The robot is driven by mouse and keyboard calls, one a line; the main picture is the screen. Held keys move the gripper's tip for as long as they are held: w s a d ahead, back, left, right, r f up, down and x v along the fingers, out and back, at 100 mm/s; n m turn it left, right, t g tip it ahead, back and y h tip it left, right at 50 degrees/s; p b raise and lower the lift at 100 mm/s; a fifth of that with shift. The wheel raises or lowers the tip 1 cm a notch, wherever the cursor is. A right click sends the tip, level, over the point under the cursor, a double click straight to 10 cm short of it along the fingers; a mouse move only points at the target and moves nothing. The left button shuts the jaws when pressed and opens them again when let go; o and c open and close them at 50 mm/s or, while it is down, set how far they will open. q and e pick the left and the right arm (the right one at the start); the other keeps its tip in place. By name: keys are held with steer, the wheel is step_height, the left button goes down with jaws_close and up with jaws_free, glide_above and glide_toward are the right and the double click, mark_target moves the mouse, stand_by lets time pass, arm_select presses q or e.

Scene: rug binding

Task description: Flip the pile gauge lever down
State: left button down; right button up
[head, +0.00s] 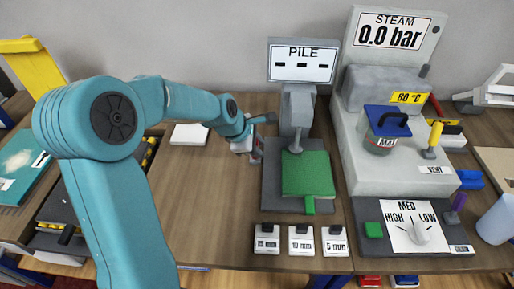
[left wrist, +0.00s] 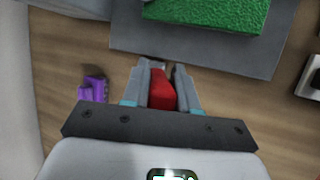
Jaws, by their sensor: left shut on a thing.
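The pile gauge (head: 298,106) stands at the middle of the bench, with a display reading "PILE" and three dashes (head: 303,63). A green pile sample (head: 307,172) lies on its dark grey base (head: 277,196) under the foot; the sample also shows at the top of the left wrist view (left wrist: 210,14). My left gripper (head: 257,148) is just left of the gauge. In the left wrist view its fingers (left wrist: 161,88) are shut on a red piece (left wrist: 161,92). I cannot tell for sure whether that piece is the lever's grip. My right gripper is not in view.
A steam unit (head: 395,130) stands to the right, with a lidded pot (head: 387,130) on it. Several white thickness blocks (head: 301,241) line the front edge. A white pad (head: 189,135) lies behind my left arm. A purple item (left wrist: 92,88) is beside the left gripper.

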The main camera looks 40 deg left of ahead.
arm_select(q)
steer(key=c, duration=1)
jaws_free()
steer(key=shift+o, duration=0.2)
steer(key=shift+s, duration=0.15)
steer(key=shift+r, duration=0.35)
steer(key=v, duration=1.5)
steer(key=shift+r, duration=0.3)
steer(key=shift+s, duration=0.25)
